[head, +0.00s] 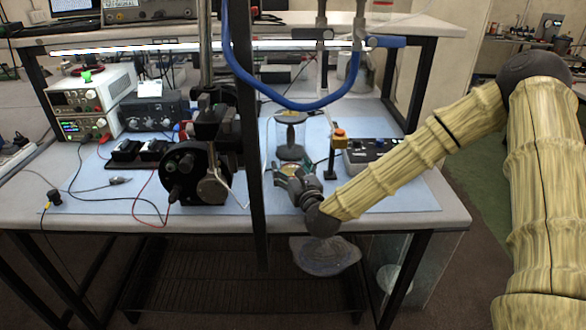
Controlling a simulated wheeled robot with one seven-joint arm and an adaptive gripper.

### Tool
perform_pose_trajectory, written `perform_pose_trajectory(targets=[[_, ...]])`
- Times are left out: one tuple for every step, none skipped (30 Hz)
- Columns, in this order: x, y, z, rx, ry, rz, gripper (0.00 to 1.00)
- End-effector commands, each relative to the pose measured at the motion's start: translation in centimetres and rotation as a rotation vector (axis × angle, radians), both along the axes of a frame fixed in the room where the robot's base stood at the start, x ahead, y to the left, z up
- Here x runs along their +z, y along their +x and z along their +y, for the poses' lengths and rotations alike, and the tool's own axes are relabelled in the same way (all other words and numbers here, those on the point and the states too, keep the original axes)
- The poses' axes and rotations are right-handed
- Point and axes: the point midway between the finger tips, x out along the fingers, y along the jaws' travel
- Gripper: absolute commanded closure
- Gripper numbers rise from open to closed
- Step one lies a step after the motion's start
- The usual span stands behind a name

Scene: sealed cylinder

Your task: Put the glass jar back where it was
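A clear upright cylinder (291,136) with a dark top and a dark round base stands on the blue mat; it looks like the glass jar, but I cannot be sure. My gripper (285,176) is just in front of it, low over the front part of the mat, pointing left and away from me. A small round thing with a yellowish top (291,169) shows at the fingers, partly hidden by them. I cannot tell whether the fingers touch or hold it. Finger spacing is too small to make out.
A dark vertical post (251,160) stands close left of my gripper, with a black round apparatus (185,172) beyond. A yellow-topped post (340,139) and control box (370,150) are at right. A blue hose (290,100) hangs above. The mat's front right (405,195) is clear.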

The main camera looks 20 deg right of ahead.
Motion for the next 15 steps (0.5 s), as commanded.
perform_pose_trajectory(targets=[[0.0,0.0,0.0,0.0,0.0,0.0,0.22],[0.0,0.0,0.0,0.0,0.0,0.0,0.22],[0.0,0.0,0.0,0.0,0.0,0.0,0.22],[0.0,0.0,0.0,0.0,0.0,0.0,0.22],[0.0,0.0,0.0,0.0,0.0,0.0,0.22],[0.0,0.0,0.0,0.0,0.0,0.0,0.22],[0.0,0.0,0.0,0.0,0.0,0.0,0.22],[0.1,0.0,0.0,0.0,0.0,0.0,0.22],[0.2,0.0,0.0,0.0,0.0,0.0,0.22],[0.3,0.0,0.0,0.0,0.0,0.0,0.22],[0.4,0.0,0.0,0.0,0.0,-0.001,0.22],[0.3,-0.2,0.0,0.0,0.001,0.0,0.22],[0.1,-0.6,-0.1,-0.001,0.001,0.001,0.22],[0.1,-1.0,-0.1,-0.001,0.001,0.0,0.22],[0.1,-1.6,-0.1,-0.001,0.002,0.001,0.22]])
